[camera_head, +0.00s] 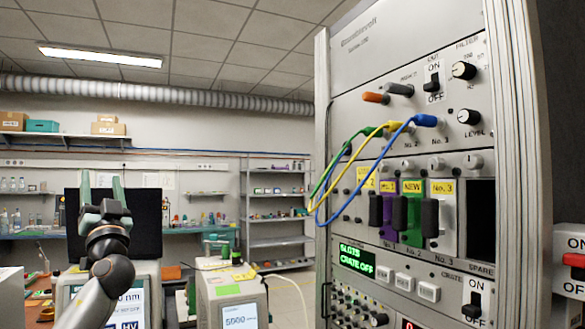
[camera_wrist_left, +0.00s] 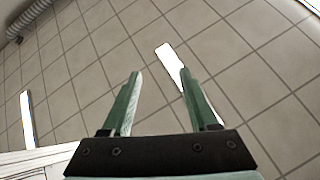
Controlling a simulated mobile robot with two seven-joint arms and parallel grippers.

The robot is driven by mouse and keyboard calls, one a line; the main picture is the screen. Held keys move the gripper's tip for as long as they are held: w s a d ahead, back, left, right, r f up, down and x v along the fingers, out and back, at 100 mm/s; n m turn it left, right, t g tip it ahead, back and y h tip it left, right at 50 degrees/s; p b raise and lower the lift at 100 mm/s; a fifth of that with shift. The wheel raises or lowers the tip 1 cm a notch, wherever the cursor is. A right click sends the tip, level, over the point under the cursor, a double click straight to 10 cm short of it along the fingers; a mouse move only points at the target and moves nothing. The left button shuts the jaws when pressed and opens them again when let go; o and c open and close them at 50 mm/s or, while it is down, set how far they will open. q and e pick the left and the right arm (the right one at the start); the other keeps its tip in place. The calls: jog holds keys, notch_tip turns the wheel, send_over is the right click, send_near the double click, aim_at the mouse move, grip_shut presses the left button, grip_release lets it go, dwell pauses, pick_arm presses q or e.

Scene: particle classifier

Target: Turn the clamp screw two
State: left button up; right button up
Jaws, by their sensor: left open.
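The tall instrument rack (camera_head: 360,110) stands at the right in the head view. A row of small round clamp screws runs above its plug-in modules. The one above the green module (camera_head: 412,215), at slot No. 2, looks like clamp screw two (camera_head: 409,165); its slot angle is too small to tell. My left gripper (camera_head: 102,188) is raised at the far left, fingers up, open and empty, well apart from the rack. In the left wrist view the open fingers (camera_wrist_left: 160,74) point at ceiling tiles with nothing between them. My right gripper is not in view.
Green, yellow and blue cables (camera_head: 330,178) loop out from the rack's left front. Black module handles (camera_head: 430,218) stick out below the screws. A monitor unit (camera_head: 232,300) stands between my left arm and the rack. Shelves (camera_head: 275,215) line the back wall.

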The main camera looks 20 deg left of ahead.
pick_arm(q)
jog(key=w+d+f+n+h, duration=0.2)
jog(key=w+d+n+h, duration=0.1)
jog(key=w+d+n, duration=0.15)
jog(key=n+t+h, duration=0.3)
jog(key=t+h, duration=0.3)
jog(key=h, duration=1.4)
send_near(404, 166)
jog(key=shift+w+r, duration=0.15)
jog(key=shift+w, duration=2.1)
jog(key=shift+w+r, duration=0.15)
jog(key=shift+w, duration=2.15)
grip_shut()
